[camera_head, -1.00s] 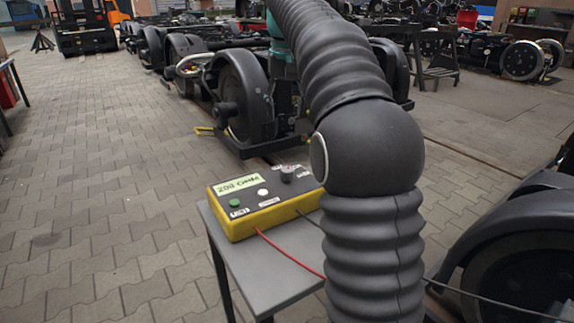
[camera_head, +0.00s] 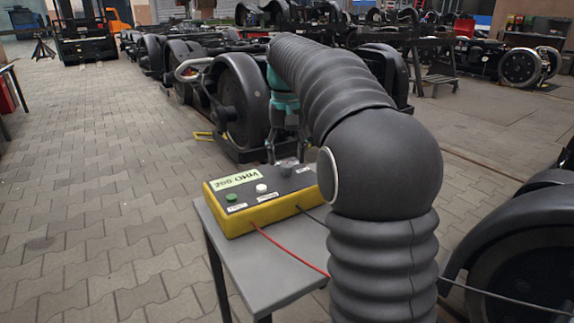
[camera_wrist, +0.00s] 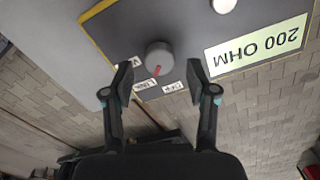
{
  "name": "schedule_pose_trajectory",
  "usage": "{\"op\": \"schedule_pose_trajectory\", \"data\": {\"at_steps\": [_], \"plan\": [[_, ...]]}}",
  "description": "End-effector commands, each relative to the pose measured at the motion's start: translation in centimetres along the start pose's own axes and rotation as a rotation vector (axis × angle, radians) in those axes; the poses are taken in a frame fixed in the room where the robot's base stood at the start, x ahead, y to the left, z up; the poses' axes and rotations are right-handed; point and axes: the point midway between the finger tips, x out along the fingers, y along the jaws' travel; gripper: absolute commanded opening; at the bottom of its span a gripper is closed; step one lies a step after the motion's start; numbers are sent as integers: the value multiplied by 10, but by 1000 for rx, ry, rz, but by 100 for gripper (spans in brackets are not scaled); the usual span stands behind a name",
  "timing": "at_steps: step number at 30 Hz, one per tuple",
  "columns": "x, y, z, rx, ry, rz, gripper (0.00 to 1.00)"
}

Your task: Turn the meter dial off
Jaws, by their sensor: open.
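The yellow and black meter (camera_head: 262,198) stands on a small grey table. Its display (camera_head: 237,180) reads "200 OHM", and it also shows in the wrist view (camera_wrist: 258,47). The grey round dial (camera_wrist: 159,57) has a red pointer mark, directed toward the labels at its lower edge in the wrist view. In the head view the dial (camera_head: 287,171) is at the meter's far right. My gripper (camera_wrist: 161,77) is open, its two fingers on either side of the dial and apart from it. In the head view it is above the meter, partly behind my arm.
A green button (camera_head: 231,197) and a white button (camera_head: 261,188) sit on the meter's face. A red cable (camera_head: 290,252) and a black cable run from its front across the grey table (camera_head: 262,270). A bogie wheel (camera_head: 238,100) stands close behind.

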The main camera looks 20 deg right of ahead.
Motion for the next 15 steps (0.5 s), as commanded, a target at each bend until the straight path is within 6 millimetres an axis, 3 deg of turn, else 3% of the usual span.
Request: {"op": "schedule_pose_trajectory", "data": {"at_steps": [4, 15], "plan": [[13, 0, 0, 0, -1, 0, 58], [15, 0, 0, 0, 1, 0, 55]]}}
